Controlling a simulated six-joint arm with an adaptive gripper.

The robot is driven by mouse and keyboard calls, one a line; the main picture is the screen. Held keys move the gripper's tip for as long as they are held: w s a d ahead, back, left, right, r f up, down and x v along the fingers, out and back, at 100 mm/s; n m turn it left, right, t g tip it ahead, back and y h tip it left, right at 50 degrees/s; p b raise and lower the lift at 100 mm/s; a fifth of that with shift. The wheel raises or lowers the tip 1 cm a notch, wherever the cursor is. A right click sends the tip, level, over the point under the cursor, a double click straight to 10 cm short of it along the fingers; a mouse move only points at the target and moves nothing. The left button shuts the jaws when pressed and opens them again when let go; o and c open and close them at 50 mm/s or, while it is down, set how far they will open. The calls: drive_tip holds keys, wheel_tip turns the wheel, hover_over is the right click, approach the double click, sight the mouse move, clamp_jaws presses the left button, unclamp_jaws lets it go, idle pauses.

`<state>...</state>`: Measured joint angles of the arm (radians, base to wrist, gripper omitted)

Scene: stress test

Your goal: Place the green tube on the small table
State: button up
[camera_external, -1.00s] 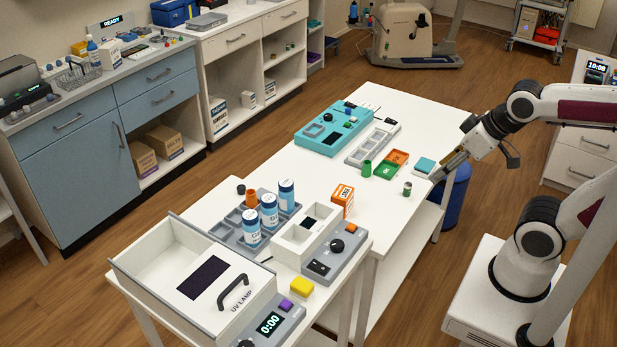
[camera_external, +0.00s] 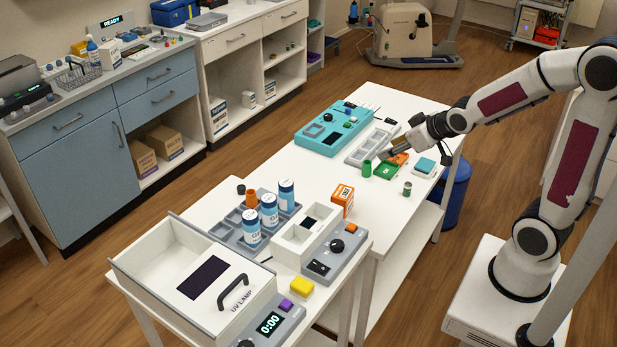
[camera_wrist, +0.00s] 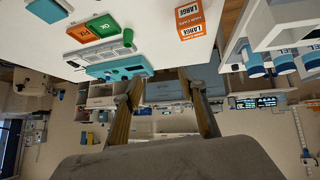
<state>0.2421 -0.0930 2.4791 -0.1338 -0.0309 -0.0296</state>
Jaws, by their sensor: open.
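The green tube (camera_external: 367,168) stands upright on the white table (camera_external: 325,175), just left of a green tray. In the wrist view the green tube (camera_wrist: 128,38) shows upside down, beside the green tray. My gripper (camera_external: 388,154) is over the table, near the back of the green and orange trays, a little right of the tube. Its fingers (camera_wrist: 163,95) are spread in the wrist view with nothing between them. I cannot tell which surface is the small table.
A teal device (camera_external: 330,130) and grey rack (camera_external: 367,146) lie behind. An orange box (camera_external: 343,199) stands nearer the front. Bare tabletop lies between.

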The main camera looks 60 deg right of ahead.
drive_tip(key=w+d+f+t, duration=0.2)
drive_tip(key=w+d+f, duration=0.4)
drive_tip(key=f, duration=0.2)
drive_tip(key=m+t+h, duration=0.1)
drive_tip(key=t, duration=0.1)
approach(370, 167)
drive_tip(key=w, duration=0.4)
drive_tip(key=shift+s+d+f, duration=0.2)
drive_tip(key=shift+d+f, duration=0.15)
drive_tip(key=shift+f, duration=0.25)
drive_tip(key=shift+w+f, duration=0.1)
drive_tip(key=shift+w, duration=0.05)
drive_tip(key=shift+w+d+f+m, duration=0.15)
drive_tip(key=shift+w+f, duration=0.1)
drive_tip(key=shift+w, duration=0.25)
drive_tip(key=shift+w+d+f+m, duration=0.15)
drive_tip(key=shift+w+f, duration=0.05)
drive_tip(key=shift+w, duration=0.35)
drive_tip(key=shift+x, duration=1.5)
drive_tip(key=shift+d+x, duration=0.2)
drive_tip(key=shift+x, duration=0.9)
